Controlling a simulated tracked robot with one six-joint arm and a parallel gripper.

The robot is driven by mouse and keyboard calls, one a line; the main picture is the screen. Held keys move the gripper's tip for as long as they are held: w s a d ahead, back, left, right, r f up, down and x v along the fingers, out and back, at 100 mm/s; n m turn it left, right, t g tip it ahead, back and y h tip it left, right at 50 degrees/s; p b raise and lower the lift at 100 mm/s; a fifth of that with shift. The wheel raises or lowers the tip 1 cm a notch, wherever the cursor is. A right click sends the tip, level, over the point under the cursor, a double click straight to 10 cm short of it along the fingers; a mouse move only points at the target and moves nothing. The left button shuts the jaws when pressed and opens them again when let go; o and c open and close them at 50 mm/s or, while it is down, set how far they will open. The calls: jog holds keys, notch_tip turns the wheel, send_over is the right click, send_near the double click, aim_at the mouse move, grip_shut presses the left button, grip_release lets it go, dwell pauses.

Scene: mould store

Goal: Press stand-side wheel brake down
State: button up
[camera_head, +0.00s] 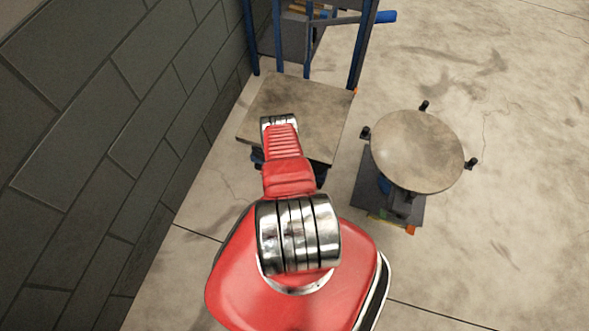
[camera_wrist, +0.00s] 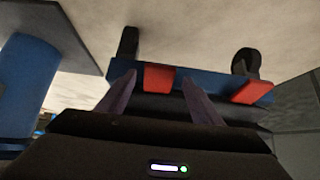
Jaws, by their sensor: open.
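The wheel brakes are two red pedals on a blue bar (camera_wrist: 206,83) in the wrist view. The stand-side brake (camera_wrist: 160,77) is the left one there, on the side of a blue column (camera_wrist: 28,85). The other brake (camera_wrist: 252,92) is at the right, by the dark wall. My gripper (camera_wrist: 158,79) is open and empty, its two fingers either side of the stand-side brake in the picture. I cannot tell whether they touch it or how far the pedal is tilted. In the head view my arm and the trolley deck (camera_head: 325,105) hide the gripper and both brakes.
Dark wheels (camera_wrist: 246,62) show beyond the bar. In the head view a round-topped stand (camera_head: 418,150) is close right of the trolley, leaving a narrow gap. A block wall (camera_head: 90,110) runs along the left. Blue uprights (camera_head: 277,38) rise behind the deck. Floor at the right is clear.

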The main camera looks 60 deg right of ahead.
jog(key=v, duration=1.3)
jog(key=shift+w, duration=0.1)
dwell(0.4)
